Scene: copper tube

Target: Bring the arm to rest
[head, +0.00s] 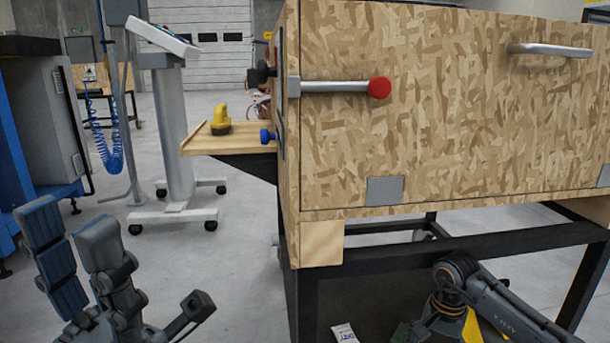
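My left gripper (72,232) is at the lower left of the head view. Its fingers, with blue ribbed pads on one of them, point up and stand apart with nothing between them. It is over the open floor, left of the wooden box and clear of it. My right gripper is not in view. No copper tube shows in this view.
A large chipboard box (450,120) on a black frame (500,245) fills the right. A red-tipped handle (340,87) sticks out of it. A wooden shelf (245,140) at its left holds a yellow object (221,120). A wheeled grey stand (178,140) is behind; floor between is clear.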

